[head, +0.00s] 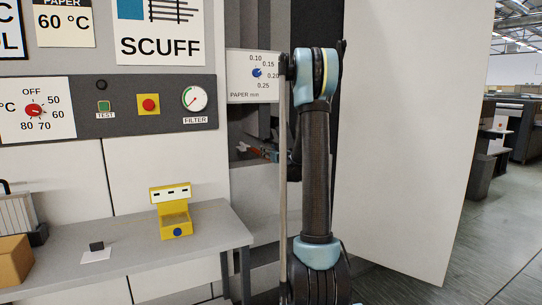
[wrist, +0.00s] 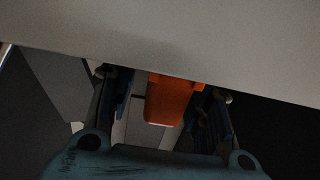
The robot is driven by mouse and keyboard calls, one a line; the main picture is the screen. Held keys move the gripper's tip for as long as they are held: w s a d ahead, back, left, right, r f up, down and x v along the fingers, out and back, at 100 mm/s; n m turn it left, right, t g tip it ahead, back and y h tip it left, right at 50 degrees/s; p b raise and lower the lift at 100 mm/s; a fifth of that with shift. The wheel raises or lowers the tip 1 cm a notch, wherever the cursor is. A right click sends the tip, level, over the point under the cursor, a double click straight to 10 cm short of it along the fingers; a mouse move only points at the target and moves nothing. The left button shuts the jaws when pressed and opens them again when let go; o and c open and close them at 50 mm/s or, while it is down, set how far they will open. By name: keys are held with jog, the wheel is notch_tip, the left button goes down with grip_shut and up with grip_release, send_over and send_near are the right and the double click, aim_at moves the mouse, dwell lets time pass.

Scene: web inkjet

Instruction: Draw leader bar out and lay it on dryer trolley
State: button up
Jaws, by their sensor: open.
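In the wrist view an orange block-like piece (wrist: 166,102) lies between my two fingers, below a grey panel. It may be part of the leader bar, but I cannot tell. My gripper (wrist: 166,112) is open around it, with gaps on both sides. In the head view my arm reaches into the dark opening of the machine, and my gripper is mostly hidden behind a vertical pole. A small red-orange piece (head: 243,147) shows inside the opening. No dryer trolley can be made out in either view.
An open white door (head: 410,140) stands right of my arm. A paper-thickness dial panel (head: 254,78) is above the opening. A grey bench (head: 130,250) at left holds a yellow device (head: 172,210).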

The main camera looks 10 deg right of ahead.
jog(key=shift+w, duration=0.1)
grip_shut()
dwell(0.5)
jog(key=v, duration=1.2)
dwell(2.5)
